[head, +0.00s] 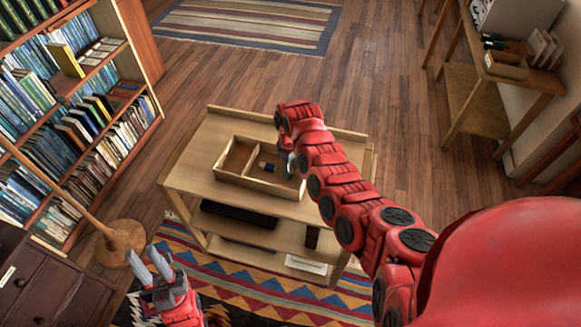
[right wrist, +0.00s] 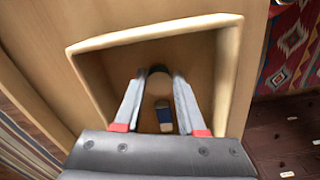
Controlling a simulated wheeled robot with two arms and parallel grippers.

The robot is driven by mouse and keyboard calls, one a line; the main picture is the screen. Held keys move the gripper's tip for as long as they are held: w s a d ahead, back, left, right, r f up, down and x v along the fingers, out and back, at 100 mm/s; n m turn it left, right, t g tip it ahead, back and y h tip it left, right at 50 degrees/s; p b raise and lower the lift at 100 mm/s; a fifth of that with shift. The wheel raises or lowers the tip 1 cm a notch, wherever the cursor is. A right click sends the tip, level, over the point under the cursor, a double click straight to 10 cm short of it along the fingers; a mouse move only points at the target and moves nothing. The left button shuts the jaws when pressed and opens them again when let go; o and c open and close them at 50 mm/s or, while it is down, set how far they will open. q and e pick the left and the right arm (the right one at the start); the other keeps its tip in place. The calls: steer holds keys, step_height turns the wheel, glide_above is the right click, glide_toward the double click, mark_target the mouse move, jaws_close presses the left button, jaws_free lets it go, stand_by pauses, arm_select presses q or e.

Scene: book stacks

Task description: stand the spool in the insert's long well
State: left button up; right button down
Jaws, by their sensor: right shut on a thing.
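The wooden insert (head: 258,188) sits on the low table and has a divider between two wells. My right gripper (head: 290,166) is over its right-hand well, the larger one in view. In the right wrist view, my right gripper (right wrist: 160,76) reaches inside the well walls (right wrist: 150,34). My left gripper (head: 160,264) is open and empty, low over the rug.
The low table (head: 210,135) has bare top around the insert and a raised back edge. A bookcase (head: 85,110) and a round-based wooden stand (head: 122,243) are at left. A side table with a small tray (head: 507,65) is at far right.

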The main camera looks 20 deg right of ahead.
steer(key=shift+f, duration=0.2)
steer(key=c, duration=0.5)
jaws_free()
steer(key=shift+r, duration=0.1)
